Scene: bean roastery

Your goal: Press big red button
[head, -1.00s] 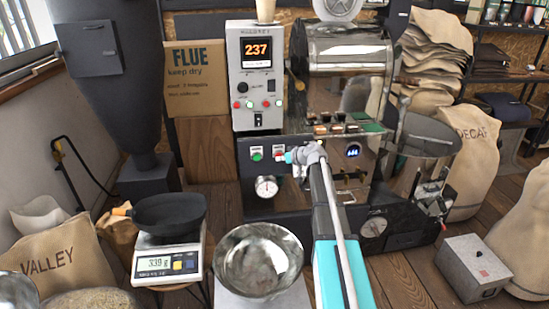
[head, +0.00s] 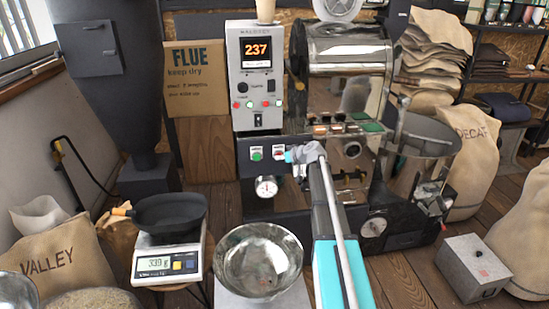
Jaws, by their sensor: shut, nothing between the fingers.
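The red button (head: 279,150) sits on a small white plate on the front of the dark roaster, to the right of a matching green button (head: 257,154). My gripper (head: 289,157) is shut and empty, its teal tips at the lower right edge of the red button's plate. The tips overlap part of the plate in the picture. I cannot tell whether they touch the button. My arm comes up from the bottom and hides some of the roaster front.
A grey control box (head: 255,85) reading 237 stands above the buttons. A round gauge (head: 266,187) sits below them. A metal bowl (head: 258,245) and a scale with a black pan (head: 167,258) are in front. A cooling drum (head: 425,135) is at right.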

